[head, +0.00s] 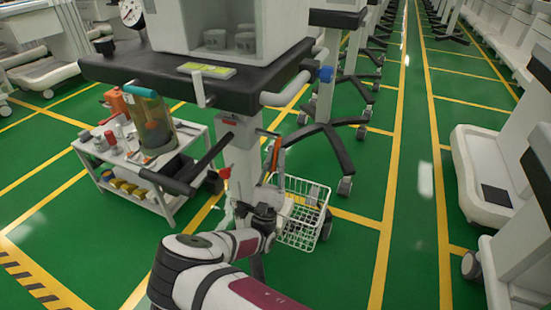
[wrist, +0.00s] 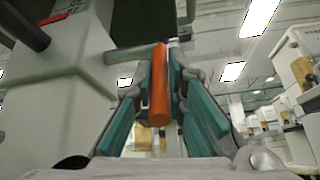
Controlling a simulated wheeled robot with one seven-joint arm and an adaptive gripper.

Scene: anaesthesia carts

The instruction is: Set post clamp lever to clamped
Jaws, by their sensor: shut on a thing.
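In the head view my gripper (head: 272,152) is beside the pale post (head: 243,155), under the dark cart top, to the post's right. The lever is mostly covered by my fingers there. The lever's pivot and its exact angle on the post cannot be made out.
The dark cart top (head: 235,90) with a blue-capped rail overhangs my gripper. A white wire basket (head: 303,222) hangs close to the right. A small white trolley (head: 165,205) with bottles stands to the left.

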